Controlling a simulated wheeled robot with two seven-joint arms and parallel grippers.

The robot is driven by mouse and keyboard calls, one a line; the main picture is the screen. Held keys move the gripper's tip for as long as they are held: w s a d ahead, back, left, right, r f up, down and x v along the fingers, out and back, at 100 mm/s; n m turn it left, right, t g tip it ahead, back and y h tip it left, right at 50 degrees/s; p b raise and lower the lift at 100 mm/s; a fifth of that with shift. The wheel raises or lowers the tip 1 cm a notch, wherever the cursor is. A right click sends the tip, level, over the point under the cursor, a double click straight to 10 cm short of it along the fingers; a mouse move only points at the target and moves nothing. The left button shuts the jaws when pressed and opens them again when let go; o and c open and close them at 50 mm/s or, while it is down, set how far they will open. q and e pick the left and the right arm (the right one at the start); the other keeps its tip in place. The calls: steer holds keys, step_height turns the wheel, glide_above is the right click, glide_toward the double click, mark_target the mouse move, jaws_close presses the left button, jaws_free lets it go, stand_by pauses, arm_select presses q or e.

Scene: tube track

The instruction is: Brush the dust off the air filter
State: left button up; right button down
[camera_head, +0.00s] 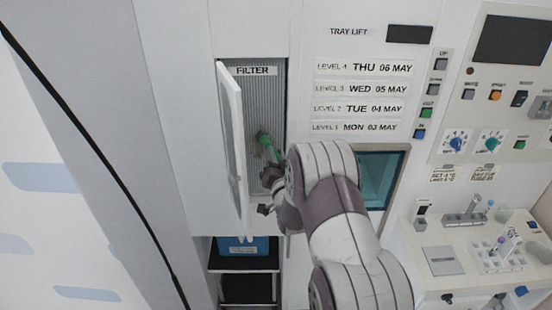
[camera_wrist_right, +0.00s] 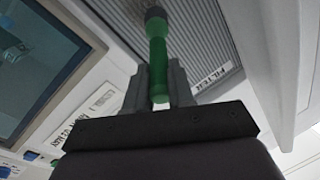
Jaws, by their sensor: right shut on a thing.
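The air filter (camera_head: 243,90) is a grey ribbed panel labelled FILTER, set in an upright recess behind an open white door (camera_head: 231,140). My right gripper (camera_head: 273,167) is in front of the filter's lower part and is shut on a green-handled brush (camera_head: 266,141). In the right wrist view the brush handle (camera_wrist_right: 158,62) stands between the two fingers (camera_wrist_right: 158,88), and its dark head points at the ribbed filter (camera_wrist_right: 200,40). I cannot tell whether the bristles touch the filter. No separate dust is clear on the ribs. My left gripper is not in view.
The open door stands close to the left of my right gripper. A blue box (camera_head: 243,246) sits on a dark shelf below the recess. A teal window (camera_head: 381,178) is to the right. A counter with racks and tubes (camera_head: 497,250) is at the lower right.

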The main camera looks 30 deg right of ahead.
steer(key=shift+w, duration=0.2)
steer(key=shift+w+d, duration=0.15)
steer(key=shift+d, duration=0.15)
steer(key=shift+s+d+f+b, duration=0.2)
steer(key=shift+d+b, duration=0.1)
steer(key=shift+b, duration=0.35)
steer(key=shift+s+d+f+b, duration=0.1)
steer(key=shift+s+d+b, duration=0.3)
steer(key=shift+d, duration=0.15)
steer(key=shift+w+a, duration=0.1)
steer(key=shift+w, duration=0.05)
